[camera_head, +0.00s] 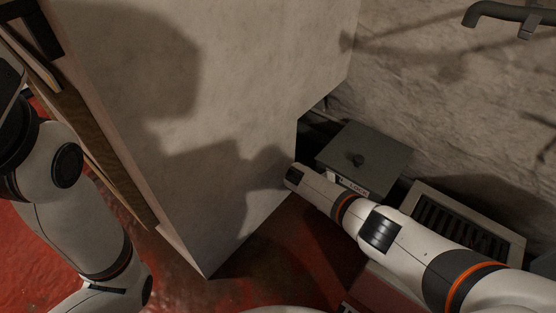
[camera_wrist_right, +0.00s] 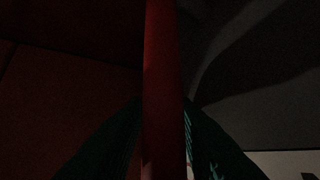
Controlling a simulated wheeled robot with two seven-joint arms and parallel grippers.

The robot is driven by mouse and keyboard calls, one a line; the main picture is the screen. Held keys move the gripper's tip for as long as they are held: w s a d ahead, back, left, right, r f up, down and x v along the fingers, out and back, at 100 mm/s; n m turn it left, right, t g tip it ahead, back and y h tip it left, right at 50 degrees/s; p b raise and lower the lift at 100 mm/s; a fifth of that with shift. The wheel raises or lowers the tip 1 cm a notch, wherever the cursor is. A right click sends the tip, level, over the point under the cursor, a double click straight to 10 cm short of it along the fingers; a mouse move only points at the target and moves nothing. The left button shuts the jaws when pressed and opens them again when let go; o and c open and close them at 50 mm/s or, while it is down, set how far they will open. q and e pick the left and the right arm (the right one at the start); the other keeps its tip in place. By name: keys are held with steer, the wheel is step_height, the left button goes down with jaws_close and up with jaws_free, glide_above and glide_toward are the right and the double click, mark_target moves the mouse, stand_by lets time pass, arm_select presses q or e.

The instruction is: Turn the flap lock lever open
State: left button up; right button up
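A grey box (camera_head: 385,152) with a small dark knob on top and a white "LOCK" label (camera_head: 360,188) stands against the wall, right of centre in the head view. My right arm reaches in from the lower right, and its wrist ends in front of the box's left side. The fingers are hidden in that view. In the dark right wrist view, a red upright bar (camera_wrist_right: 164,90), perhaps the lever, runs between the dark fingers of my right gripper (camera_wrist_right: 164,140). I cannot tell whether they press on it. My left arm is at the left, its gripper out of frame.
A large pale block (camera_head: 235,90) fills the middle, its edge close to my right wrist. A framed grate (camera_head: 417,190) lies right of the box. A dark pipe fitting (camera_head: 500,14) is on the rough wall. Red floor (camera_head: 265,262) shows below.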

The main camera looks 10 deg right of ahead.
steer(key=s+d+f+t+y+b, duration=0.1)
steer(key=s+d+f+m+t+y+b, duration=0.1)
steer(key=y+b, duration=0.1)
steer(key=s+d+f+m+t+y+b, duration=0.1)
steer(key=t, duration=0.1)
steer(key=shift+s+f+b, duration=0.2)
steer(key=shift+f+b, duration=0.15)
steer(key=shift+b, duration=0.05)
steer(key=a+r+t+y+p, duration=0.5)
steer(key=a+r+p, duration=0.3)
steer(key=a+r, duration=0.6)
steer(key=a+r+m+t+y+p, duration=0.1)
steer(key=a+r+t+y+p, duration=0.4)
steer(key=a+r, duration=0.9)
step_height(320, 180, up, 4)
steer(key=y+p, duration=0.3)
steer(key=shift+w+a+p, duration=0.25)
steer(key=shift+w+p, duration=0.1)
steer(key=shift+p, duration=0.05)
